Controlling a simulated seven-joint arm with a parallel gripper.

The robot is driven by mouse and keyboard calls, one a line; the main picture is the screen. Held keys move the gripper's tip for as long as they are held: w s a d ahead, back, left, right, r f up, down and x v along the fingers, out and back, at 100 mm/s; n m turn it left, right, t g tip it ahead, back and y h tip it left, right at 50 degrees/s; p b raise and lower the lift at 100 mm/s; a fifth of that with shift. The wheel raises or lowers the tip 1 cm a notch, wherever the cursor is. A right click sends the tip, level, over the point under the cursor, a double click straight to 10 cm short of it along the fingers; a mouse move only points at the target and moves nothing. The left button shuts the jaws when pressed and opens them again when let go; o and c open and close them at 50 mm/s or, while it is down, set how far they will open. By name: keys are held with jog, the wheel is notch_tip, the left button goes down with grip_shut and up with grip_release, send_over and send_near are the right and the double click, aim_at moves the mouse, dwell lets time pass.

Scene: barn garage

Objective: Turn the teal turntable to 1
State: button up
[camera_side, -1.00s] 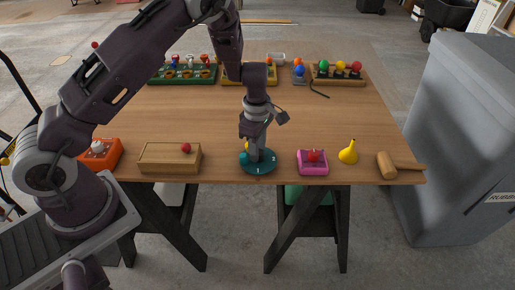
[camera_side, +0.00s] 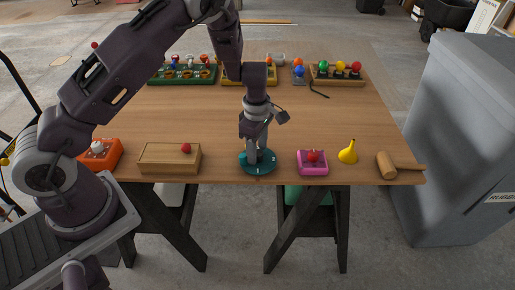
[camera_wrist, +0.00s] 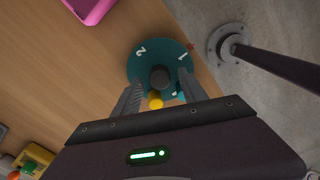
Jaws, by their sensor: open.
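The teal turntable (camera_side: 258,168) lies near the table's front edge, below my gripper (camera_side: 258,155). In the wrist view the turntable (camera_wrist: 146,69) shows white numerals 2 and 1 near its rim, and part of another mark by the right finger. A dark round post (camera_wrist: 160,78) stands at its middle. A small yellow piece (camera_wrist: 155,103) shows close to the post, on my gripper's side. My gripper (camera_wrist: 160,86) is open, with one finger on each side of the post. Whether the fingers touch the post cannot be told. The disc's near part is hidden by my gripper.
A pink box with a red knob (camera_side: 312,168) stands just right of the turntable. A wooden box (camera_side: 168,158) is to its left. A yellow funnel-like piece (camera_side: 348,152) and a mallet (camera_side: 388,165) lie further right. The table middle is clear.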

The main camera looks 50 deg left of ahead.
notch_tip(320, 180, up, 7)
jog(key=shift+s+f, duration=0.1)
jog(key=s+d+r+m+t+h, duration=0.1)
jog(key=s+d+r+m, duration=0.1)
jog(key=s+r+m, duration=0.6)
jog(key=s+d+r+m+t+h, duration=0.15)
jog(key=s+r, duration=0.25)
jog(key=r, duration=0.7)
jog(key=s+r+m+t+y, duration=0.2)
jog(key=s+r+m+t, duration=0.1)
jog(key=s+m, duration=0.9)
jog(key=s, duration=0.4)
jog(key=shift+a+r, duration=0.35)
jog(key=shift+r, duration=0.05)
jog(key=shift+y, duration=0.25)
